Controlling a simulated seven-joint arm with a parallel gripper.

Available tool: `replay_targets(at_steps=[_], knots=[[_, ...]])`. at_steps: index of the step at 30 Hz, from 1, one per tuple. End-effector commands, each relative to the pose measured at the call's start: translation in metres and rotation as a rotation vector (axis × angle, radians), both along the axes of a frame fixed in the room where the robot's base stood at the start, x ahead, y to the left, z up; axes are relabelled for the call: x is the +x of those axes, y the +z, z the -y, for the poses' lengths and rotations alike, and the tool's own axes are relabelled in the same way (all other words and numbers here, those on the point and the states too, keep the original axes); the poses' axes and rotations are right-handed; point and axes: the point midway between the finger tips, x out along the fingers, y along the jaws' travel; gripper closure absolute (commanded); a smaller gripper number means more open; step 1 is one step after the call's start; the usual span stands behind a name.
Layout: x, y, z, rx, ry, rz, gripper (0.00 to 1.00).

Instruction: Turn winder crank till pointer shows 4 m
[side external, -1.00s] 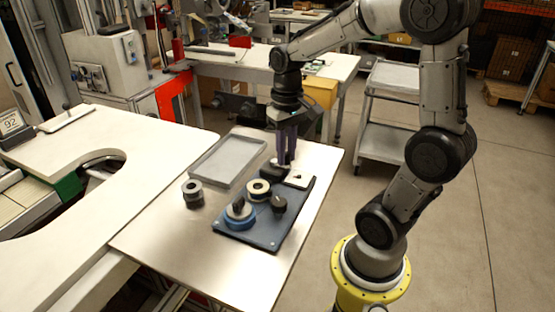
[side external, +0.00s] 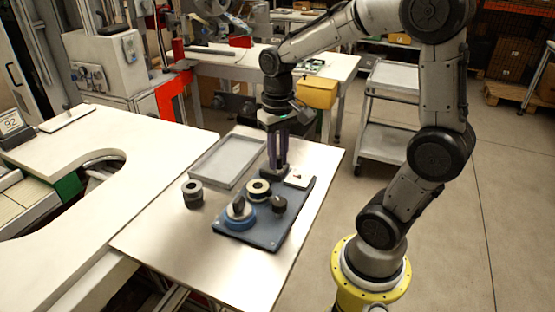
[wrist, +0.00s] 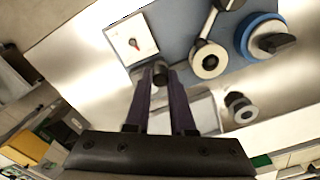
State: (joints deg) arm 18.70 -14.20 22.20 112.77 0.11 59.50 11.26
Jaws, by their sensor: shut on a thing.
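My gripper (side external: 276,168) points down at the far edge of the blue winder board (side external: 262,236). In the wrist view its purple fingers (wrist: 160,76) are closed around a dark upright handle (wrist: 161,70), which looks like the crank's; the crank arm is mostly hidden. Left of the fingers lies a white square dial (wrist: 131,39) with a small red pointer (wrist: 134,43); its numbers are too small to read. The dial also shows in the side view (side external: 298,181). A blue reel (side external: 237,220) with a dark knob and a pale-centred dark reel (side external: 258,189) sit on the board.
A dark knob (side external: 278,204) stands on the board's right side. A separate dark reel stack (side external: 193,197) stands on the metal table left of the board. An empty grey tray (side external: 205,172) lies behind it. The table's front area (side external: 165,240) is clear.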

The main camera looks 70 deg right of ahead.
Motion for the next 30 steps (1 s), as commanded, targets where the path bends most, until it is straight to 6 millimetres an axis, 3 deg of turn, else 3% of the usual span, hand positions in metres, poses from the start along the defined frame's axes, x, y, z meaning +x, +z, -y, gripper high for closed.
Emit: replay_targets(at_steps=[30], knots=[[0.020,0.004,-0.005,-0.012,0.001,0.016,1.00]])
